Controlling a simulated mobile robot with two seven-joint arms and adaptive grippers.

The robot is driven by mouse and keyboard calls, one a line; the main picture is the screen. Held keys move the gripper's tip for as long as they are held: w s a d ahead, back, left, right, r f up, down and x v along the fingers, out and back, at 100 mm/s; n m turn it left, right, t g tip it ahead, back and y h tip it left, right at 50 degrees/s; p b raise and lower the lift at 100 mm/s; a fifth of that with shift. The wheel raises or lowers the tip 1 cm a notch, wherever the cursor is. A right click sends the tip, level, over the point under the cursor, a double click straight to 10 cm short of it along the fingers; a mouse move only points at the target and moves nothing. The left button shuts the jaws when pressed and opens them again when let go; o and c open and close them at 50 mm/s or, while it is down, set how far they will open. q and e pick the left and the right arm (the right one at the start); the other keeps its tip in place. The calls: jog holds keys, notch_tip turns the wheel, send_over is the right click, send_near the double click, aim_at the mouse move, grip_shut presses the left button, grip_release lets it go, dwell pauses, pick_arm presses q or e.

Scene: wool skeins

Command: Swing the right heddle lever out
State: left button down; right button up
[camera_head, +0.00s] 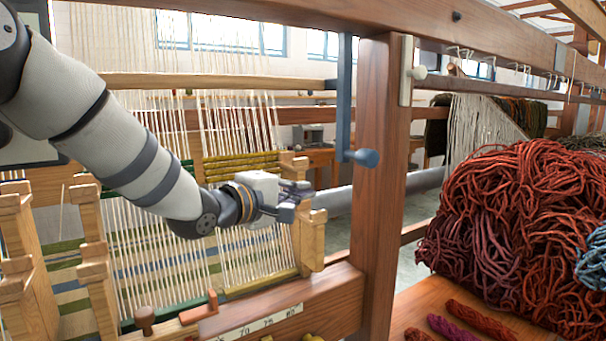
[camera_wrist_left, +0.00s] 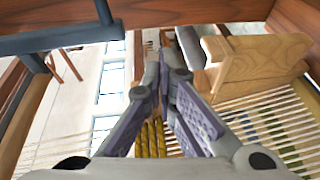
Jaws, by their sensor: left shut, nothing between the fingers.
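The blue heddle lever (camera_head: 345,95) hangs upright against the left side of the wooden loom post, with its round blue knob (camera_head: 365,157) at the lower end. A blue-grey bar (camera_wrist_left: 60,40) at the upper left of the left wrist view looks like this lever. My left gripper (camera_head: 304,199) is in front of the woven warp, below and to the left of the knob and apart from it. In the left wrist view its fingers (camera_wrist_left: 162,65) meet at the tips with nothing between them. My right gripper is not in view.
The thick wooden post (camera_head: 378,180) stands right of my left gripper. A notched wooden block (camera_head: 310,238) is close beneath it. Warp threads (camera_head: 160,250) spread behind my arm. A pale plate with a knob (camera_head: 407,72) is on the post. Red wool skeins (camera_head: 520,220) pile at right.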

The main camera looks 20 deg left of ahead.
pick_arm(q)
jog(key=shift+n+t, duration=0.4)
jog(key=shift+t, duration=0.2)
jog(key=r, duration=0.2)
jog(key=a+r, duration=0.1)
jog(key=r, duration=0.2)
jog(key=shift+w+a+r, duration=0.2)
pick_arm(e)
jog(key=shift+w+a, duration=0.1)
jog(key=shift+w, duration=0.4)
pick_arm(q)
jog(key=x, duration=1)
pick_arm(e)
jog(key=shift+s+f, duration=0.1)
pick_arm(q)
jog(key=shift+d, duration=0.1)
